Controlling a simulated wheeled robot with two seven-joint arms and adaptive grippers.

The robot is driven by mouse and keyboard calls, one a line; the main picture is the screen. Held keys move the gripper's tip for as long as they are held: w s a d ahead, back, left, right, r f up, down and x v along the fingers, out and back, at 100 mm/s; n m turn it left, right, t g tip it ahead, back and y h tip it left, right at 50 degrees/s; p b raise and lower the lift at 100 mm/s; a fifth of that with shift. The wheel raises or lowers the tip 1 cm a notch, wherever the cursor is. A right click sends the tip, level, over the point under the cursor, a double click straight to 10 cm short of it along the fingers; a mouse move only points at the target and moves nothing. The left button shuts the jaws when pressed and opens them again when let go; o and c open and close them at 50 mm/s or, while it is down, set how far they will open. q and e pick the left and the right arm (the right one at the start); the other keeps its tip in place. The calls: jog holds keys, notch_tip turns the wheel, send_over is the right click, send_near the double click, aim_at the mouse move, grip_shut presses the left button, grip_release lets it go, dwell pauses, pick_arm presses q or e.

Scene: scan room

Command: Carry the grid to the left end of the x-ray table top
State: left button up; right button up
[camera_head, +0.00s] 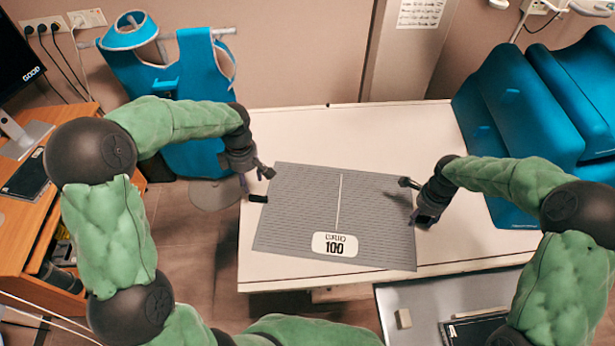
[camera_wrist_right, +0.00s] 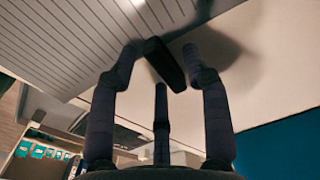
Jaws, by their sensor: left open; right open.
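The grid (camera_head: 300,215) is a grey lined plate with a white centre line and a label reading 100. It lies over the left part of the white x-ray table top (camera_head: 360,130) and looks slightly turned. My left gripper (camera_head: 262,178) is open at the grid's left edge. My right gripper (camera_head: 413,200) is open at its right edge. In the right wrist view the grid (camera_wrist_right: 60,45) shows upper left, and my right gripper's open fingers (camera_wrist_right: 160,65) are near its edge. I cannot tell whether any finger touches it.
Blue cushions (camera_head: 530,105) stand on the table's right end. A blue apron (camera_head: 180,85) hangs behind the left arm. A wooden desk (camera_head: 40,220) with a monitor (camera_head: 20,60) is at the left. A grey tray (camera_head: 400,300) is in front of the table. The table's back middle is clear.

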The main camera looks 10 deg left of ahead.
jog(key=shift+r, duration=0.15)
pick_arm(q)
notch_tip(320, 180, up, 3)
jog(key=shift+r, duration=0.1)
pick_arm(e)
notch_tip(320, 180, up, 12)
dwell(0.4)
jog(key=shift+f, duration=0.2)
